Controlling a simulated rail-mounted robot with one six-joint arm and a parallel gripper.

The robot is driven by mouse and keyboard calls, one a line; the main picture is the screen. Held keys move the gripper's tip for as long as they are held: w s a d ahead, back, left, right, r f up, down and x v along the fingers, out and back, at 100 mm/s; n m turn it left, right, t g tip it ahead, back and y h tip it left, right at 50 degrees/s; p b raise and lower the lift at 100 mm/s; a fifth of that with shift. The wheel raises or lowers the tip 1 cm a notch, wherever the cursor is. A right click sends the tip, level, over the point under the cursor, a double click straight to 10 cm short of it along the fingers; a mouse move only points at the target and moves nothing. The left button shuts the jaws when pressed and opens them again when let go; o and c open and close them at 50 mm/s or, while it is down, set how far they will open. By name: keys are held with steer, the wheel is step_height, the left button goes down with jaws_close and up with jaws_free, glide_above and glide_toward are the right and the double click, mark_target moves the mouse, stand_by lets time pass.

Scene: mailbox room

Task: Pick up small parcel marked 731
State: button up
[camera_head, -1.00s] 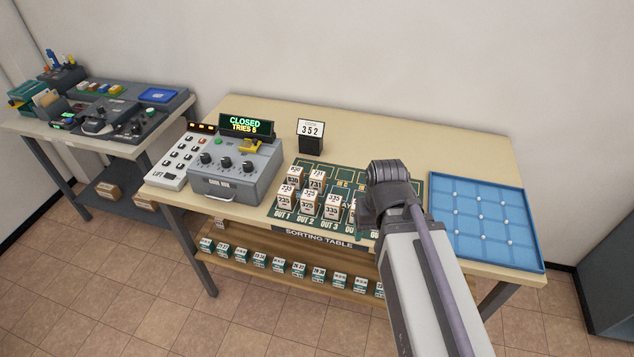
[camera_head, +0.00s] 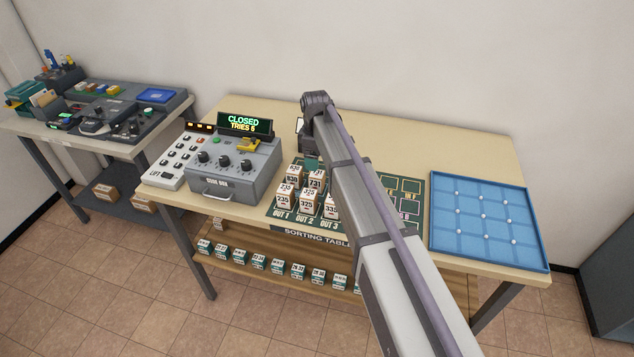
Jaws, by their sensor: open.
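The small parcel marked 731 (camera_head: 316,180) is a white-topped brown box. It stands upright in the back row of a small group of parcels on the green sorting mat (camera_head: 411,187), just left of my arm. A parcel marked 630 (camera_head: 293,175) stands beside it on the left. Parcels marked 235 (camera_head: 284,196) and 325 (camera_head: 308,202) stand in front. My arm reaches across the table, and its far joint is above and behind the parcels.
The grey code box (camera_head: 235,170) with dials stands left of the mat. A blue tray (camera_head: 488,258) lies at the right. The code sign (camera_head: 299,127) is mostly hidden behind my arm. A lower shelf (camera_head: 240,262) holds several small boxes.

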mark_target(317, 181)
step_height(317, 181, down, 11)
steer(key=b, duration=1.1)
steer(key=shift+d+f, duration=0.1)
steer(key=shift+d, duration=0.05)
steer(key=shift+r+p, duration=0.25)
steer(key=shift+p, duration=0.05)
steer(key=c, duration=1)
steer(key=shift+c, duration=0.2)
